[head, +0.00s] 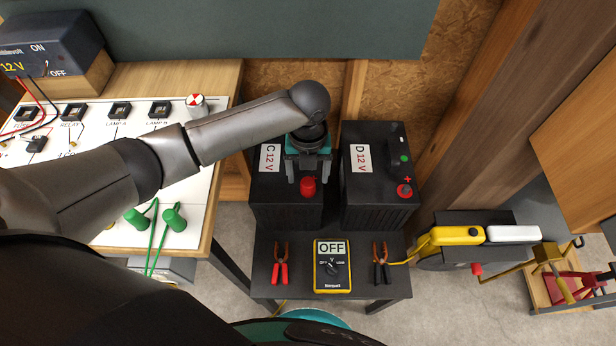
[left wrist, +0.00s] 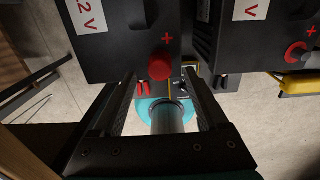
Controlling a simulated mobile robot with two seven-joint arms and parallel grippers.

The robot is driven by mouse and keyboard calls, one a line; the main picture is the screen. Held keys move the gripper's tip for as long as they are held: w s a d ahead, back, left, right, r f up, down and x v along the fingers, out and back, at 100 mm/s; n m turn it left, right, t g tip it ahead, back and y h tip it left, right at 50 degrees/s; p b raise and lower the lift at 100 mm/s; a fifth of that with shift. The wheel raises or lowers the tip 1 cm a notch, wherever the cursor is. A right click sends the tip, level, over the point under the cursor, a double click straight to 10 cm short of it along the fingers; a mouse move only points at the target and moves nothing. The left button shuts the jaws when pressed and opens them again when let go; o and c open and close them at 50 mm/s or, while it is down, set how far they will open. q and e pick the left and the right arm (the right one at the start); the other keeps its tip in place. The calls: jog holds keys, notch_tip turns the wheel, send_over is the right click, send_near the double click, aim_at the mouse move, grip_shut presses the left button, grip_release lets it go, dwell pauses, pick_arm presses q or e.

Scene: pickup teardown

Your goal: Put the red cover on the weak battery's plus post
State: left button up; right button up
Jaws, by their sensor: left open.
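Two dark batteries stand side by side: battery C (head: 285,212) on the left and battery D (head: 376,212) on the right, both labelled 12 V. A red cover (head: 308,186) sits on top of battery C by its plus mark, and it also shows in the left wrist view (left wrist: 160,68). Battery D's plus post (head: 404,190) has a red ring at its foot and its grey top is bare (left wrist: 298,52). My left gripper (head: 307,176) is open above battery C, pointing down, with the cover in line between its fingertips (left wrist: 160,76). Nothing shows which battery is weak.
A white panel (head: 190,215) with green plugs is at left. A wooden post rises at right.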

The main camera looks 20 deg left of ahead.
aim_at(308, 183)
pick_arm(q)
notch_tip(308, 183, up, 12)
jog(key=p, duration=0.3)
jog(key=shift+f, duration=0.2)
jog(key=shift+s, duration=0.1)
